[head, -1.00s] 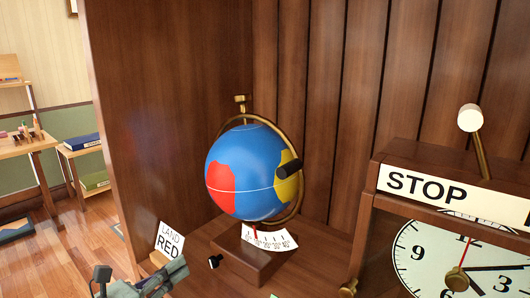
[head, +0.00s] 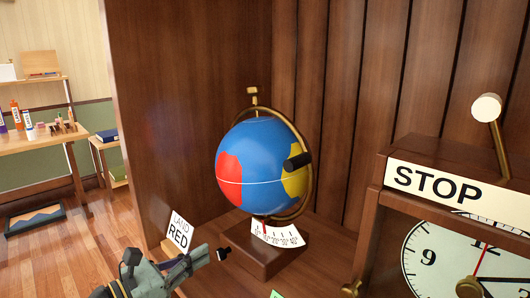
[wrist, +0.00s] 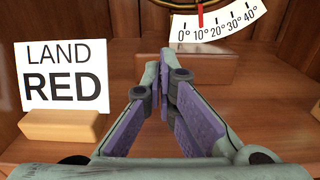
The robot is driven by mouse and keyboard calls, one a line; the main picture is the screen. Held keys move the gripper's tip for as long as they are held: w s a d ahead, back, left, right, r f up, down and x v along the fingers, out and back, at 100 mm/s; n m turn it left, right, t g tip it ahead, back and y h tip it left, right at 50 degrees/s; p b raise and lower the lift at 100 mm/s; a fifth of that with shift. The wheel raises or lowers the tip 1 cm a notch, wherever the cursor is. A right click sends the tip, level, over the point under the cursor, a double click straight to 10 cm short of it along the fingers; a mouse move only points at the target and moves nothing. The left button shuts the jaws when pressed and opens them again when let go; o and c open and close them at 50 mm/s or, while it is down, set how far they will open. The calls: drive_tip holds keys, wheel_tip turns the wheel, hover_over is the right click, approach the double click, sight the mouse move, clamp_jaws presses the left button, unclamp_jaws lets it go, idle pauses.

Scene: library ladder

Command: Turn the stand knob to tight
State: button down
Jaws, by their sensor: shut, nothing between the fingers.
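The globe (head: 260,150), blue with red and yellow patches, sits in a brass ring on a brown wooden stand base (head: 277,262). A small black stand knob (head: 223,253) sticks out at the base's left side. My gripper (head: 207,254) is shut and empty, its tips just left of the knob; I cannot tell whether they touch it. In the wrist view the closed fingers (wrist: 166,62) point at the base (wrist: 210,68) and the knob is hidden. A white degree scale (head: 277,234) has a red pointer, near 10° in the wrist view (wrist: 200,14).
A "LAND RED" card (head: 180,232) in a wooden holder stands left of the base. A clock case with a STOP label (head: 436,184) and a lever (head: 490,115) stands at right. A black handle (head: 298,162) juts from the ring. Wooden walls close the back and left.

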sight(224, 252)
drive_tip(key=shift+w+d+f+b, duration=0.15)
drive_tip(key=shift+w+d+b, duration=0.2)
drive_tip(key=shift+w+d, duration=0.65)
drive_tip(key=shift+w+d+r, duration=0.15)
drive_tip(key=shift+r, duration=0.05)
drive_tip(key=shift+d+f+b, duration=0.1)
drive_tip(key=shift+d+b, duration=0.05)
drive_tip(key=shift+b, duration=0.45)
drive_tip(key=shift+d+b, duration=0.25)
drive_tip(key=shift+b, duration=1.05)
drive_tip(key=shift+s+d+b, duration=0.25)
drive_tip(key=shift+b, duration=0.1)
drive_tip(key=shift+a, duration=0.1)
